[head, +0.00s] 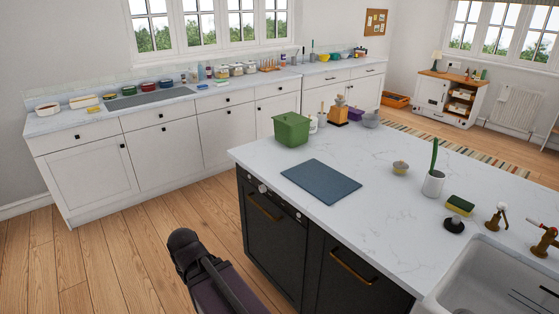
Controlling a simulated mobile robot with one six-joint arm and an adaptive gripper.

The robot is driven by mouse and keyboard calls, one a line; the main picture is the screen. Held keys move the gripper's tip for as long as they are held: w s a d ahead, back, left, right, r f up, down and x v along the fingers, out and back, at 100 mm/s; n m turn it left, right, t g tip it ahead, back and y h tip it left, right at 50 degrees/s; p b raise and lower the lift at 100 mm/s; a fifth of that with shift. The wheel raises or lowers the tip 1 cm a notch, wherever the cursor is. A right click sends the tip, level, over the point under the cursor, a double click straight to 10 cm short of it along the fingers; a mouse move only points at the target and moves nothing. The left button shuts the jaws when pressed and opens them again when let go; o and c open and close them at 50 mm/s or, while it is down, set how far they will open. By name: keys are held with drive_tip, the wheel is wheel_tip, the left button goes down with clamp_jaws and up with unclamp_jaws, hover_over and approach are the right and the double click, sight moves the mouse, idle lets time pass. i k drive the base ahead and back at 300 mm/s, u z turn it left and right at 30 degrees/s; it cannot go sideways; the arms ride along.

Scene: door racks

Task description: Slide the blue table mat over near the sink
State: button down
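The blue table mat (321,181) lies flat on the white marble top of the island, close to its front left edge. The white sink (490,284) is set into the island at the lower right, with brass taps (543,240) behind it. A stretch of bare countertop lies between the mat and the sink. Part of my arm shows at the bottom, over the floor in front of the island and apart from the mat. My gripper's fingers cannot be made out.
A green lidded container (291,130) stands just behind the mat. The countertop's front strip (385,232) is clear.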

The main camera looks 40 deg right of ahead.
sight(330, 186)
drive_tip(key=z, duration=0.05)
drive_tip(key=i, duration=1.35)
drive_tip(key=z, duration=0.7)
